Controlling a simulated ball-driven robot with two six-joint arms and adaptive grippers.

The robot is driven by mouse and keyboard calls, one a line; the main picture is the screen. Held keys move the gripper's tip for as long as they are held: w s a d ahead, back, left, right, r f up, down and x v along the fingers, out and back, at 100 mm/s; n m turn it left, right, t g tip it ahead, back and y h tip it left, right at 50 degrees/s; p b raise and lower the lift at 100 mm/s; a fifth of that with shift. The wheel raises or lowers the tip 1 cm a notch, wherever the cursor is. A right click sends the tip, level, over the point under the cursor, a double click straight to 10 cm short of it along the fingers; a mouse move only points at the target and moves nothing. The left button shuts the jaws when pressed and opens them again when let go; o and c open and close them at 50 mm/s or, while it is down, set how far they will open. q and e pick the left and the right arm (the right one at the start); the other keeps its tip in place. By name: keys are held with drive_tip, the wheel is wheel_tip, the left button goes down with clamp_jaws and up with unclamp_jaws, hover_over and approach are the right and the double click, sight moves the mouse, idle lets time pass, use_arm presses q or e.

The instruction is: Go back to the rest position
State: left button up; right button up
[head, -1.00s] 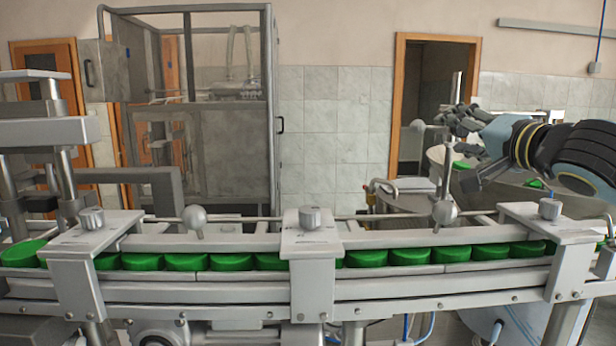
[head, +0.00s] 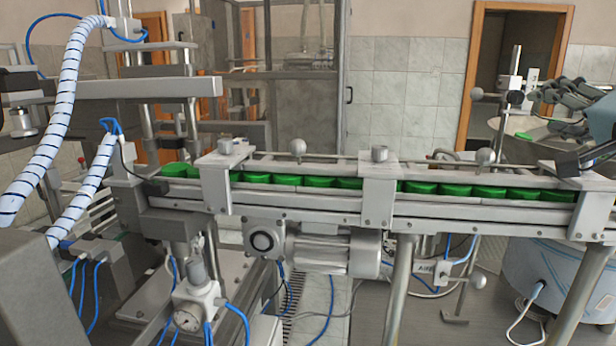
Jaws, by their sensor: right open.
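My right gripper (head: 562,138) is at the right edge of the head view, partly cut off by the frame. It is open, with its dark fingers pointing left, above the right end of the cap feeder rail (head: 330,196). I see nothing between its fingers. Several green caps (head: 420,187) lie in a row in the rail. The bowl (head: 525,132) behind the gripper holds some green caps and is partly hidden by it. My left gripper is not in view.
A machine with hoses (head: 62,100) and a pressure gauge (head: 187,318) fills the left side. A motor (head: 310,250) hangs under the rail. A blue-grey drum (head: 560,280) stands at lower right. A glass cabinet (head: 290,90) and a doorway (head: 515,70) are behind.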

drive_tip(key=s+a+f+n+g+h, duration=0.1)
drive_tip(key=s+a+f+n+g, duration=0.25)
drive_tip(key=s+f, duration=0.45)
drive_tip(key=s+a+f+n+g, duration=0.2)
drive_tip(key=s+f+g, duration=0.2)
drive_tip(key=f, duration=0.8)
drive_tip(key=s+a+f+n+g+y, duration=0.1)
drive_tip(key=s+a+f+n+g, duration=0.3)
drive_tip(key=s, duration=0.6)
drive_tip(key=s+a+f+n+g, duration=0.3)
drive_tip(key=s+a+f, duration=0.25)
drive_tip(key=s, duration=0.45)
drive_tip(key=s+d+f+g+b, duration=0.15)
drive_tip(key=f+b, duration=0.55)
drive_tip(key=f, duration=1.4)
drive_tip(key=d+f+b, duration=0.2)
drive_tip(key=f+b, duration=0.5)
drive_tip(key=f, duration=1.4)
use_arm(q)
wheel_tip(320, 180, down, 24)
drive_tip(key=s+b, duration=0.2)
drive_tip(key=b, duration=0.8)
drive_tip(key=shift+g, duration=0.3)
use_arm(e)
drive_tip(key=s+f, duration=0.9)
drive_tip(key=f, duration=0.3)
drive_tip(key=s+d+f+g, duration=0.1)
drive_tip(key=s+f, duration=0.8)
drive_tip(key=f, duration=0.4)
drive_tip(key=shift+s, duration=0.15)
